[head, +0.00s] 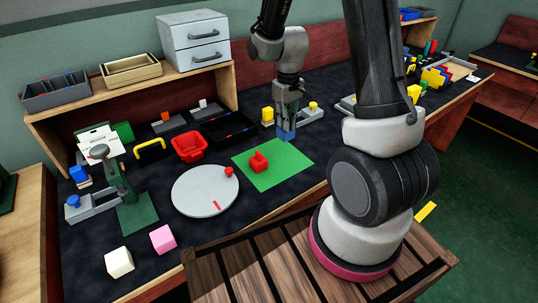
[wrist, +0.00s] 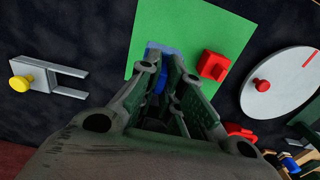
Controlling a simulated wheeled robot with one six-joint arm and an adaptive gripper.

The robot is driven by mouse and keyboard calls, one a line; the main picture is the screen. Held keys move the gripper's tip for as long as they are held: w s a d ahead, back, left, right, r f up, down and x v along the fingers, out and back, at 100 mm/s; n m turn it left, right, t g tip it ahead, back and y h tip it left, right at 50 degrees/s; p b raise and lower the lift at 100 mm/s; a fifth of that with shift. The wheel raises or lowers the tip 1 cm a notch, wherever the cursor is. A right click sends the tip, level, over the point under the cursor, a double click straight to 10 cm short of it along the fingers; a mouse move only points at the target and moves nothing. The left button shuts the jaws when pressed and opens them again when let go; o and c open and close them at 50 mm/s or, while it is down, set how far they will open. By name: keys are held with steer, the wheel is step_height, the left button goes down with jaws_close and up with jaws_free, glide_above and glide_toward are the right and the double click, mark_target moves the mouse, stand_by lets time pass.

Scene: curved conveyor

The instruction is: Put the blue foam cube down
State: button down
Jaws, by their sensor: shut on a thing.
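My gripper (head: 288,112) points down and is shut on the blue foam cube (head: 286,134). The cube is at the far right corner of the green mat (head: 293,162); I cannot tell whether it touches the surface. In the wrist view my gripper (wrist: 168,72) covers most of the cube, and a blue part (wrist: 155,50) shows between the fingers, over the green mat (wrist: 190,22). A red block with a knob (head: 258,162) sits on the mat, apart from the cube; it also shows in the wrist view (wrist: 213,66).
A grey round plate (head: 200,195) with a red mark lies left of the mat. A grey fixture with a yellow knob (head: 312,108) stands right of my gripper. A red bin (head: 189,147) and a black tray (head: 222,128) are further left. The mat's front part is clear.

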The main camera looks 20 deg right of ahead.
step_height(320, 180, down, 8)
steer(key=shift+d+r, duration=0.1)
steer(key=shift+r, duration=0.05)
stand_by(0.3)
steer(key=c, duration=1.6)
jaws_free()
steer(key=shift+o, duration=0.2)
